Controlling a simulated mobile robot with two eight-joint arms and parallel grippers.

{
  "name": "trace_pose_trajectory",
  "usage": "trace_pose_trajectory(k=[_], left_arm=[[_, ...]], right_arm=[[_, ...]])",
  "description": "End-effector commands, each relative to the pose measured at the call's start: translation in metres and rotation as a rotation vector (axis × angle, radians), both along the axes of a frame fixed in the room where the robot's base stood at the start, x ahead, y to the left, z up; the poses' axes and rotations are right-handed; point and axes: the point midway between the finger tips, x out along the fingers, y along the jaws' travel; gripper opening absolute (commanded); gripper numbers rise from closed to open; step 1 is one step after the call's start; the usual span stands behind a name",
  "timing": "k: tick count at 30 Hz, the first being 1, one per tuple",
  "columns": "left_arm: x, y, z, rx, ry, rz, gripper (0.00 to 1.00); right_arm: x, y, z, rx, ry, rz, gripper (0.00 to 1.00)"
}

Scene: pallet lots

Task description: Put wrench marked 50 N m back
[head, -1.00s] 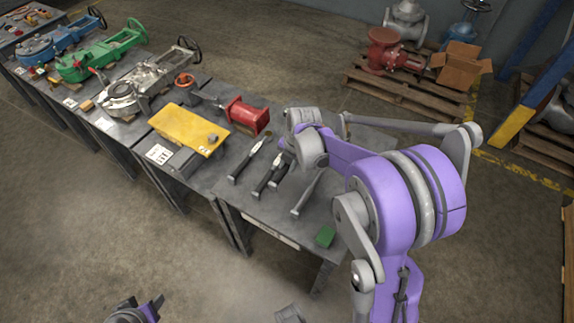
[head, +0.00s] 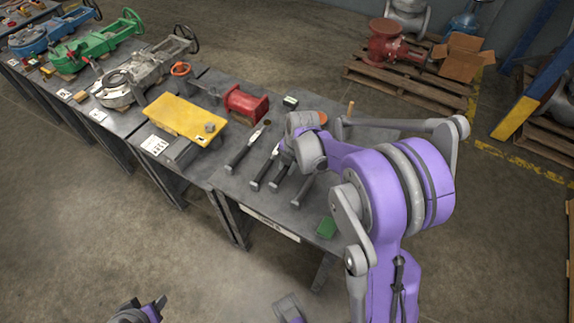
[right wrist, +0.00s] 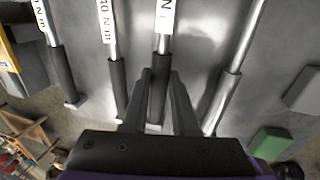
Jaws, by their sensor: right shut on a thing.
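Several wrenches with dark grips lie side by side on the grey table, their labels facing up in the right wrist view. My right gripper (right wrist: 161,74) is shut on the dark grip of the third wrench from the left (right wrist: 160,98). Its white label is cut off by the picture edge; only an "N" shows. The second wrench (right wrist: 118,82) reads "40 N m". The first wrench (right wrist: 64,75) has a partly cut label, and the rightmost wrench (right wrist: 225,95) shows none. In the head view, my wrist hides the right fingertips. My left gripper (head: 150,307) is at the bottom left, partly cut off.
A green block (head: 326,228) lies near the table's front right corner. A yellow plate (head: 186,118) and a red flanged part (head: 245,103) stand left of and behind the wrenches.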

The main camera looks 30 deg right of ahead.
Motion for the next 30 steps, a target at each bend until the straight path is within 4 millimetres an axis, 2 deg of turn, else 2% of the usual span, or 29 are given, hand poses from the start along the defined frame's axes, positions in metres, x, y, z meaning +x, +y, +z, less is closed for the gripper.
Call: trace_pose_trajectory(k=[25,26,30], left_arm=[[-0.001,0.000,-0.009,0.000,0.003,0.000,0.50],[-0.001,0.000,-0.009,0.000,0.003,0.000,0.50],[-0.001,0.000,-0.008,0.000,0.003,0.000,0.50]], right_arm=[[0.000,0.000,-0.012,0.000,0.000,0.000,0.00],[0.000,0.000,-0.011,0.000,0.000,0.000,0.32],[0.000,0.000,-0.011,0.000,0.000,0.000,0.57]])
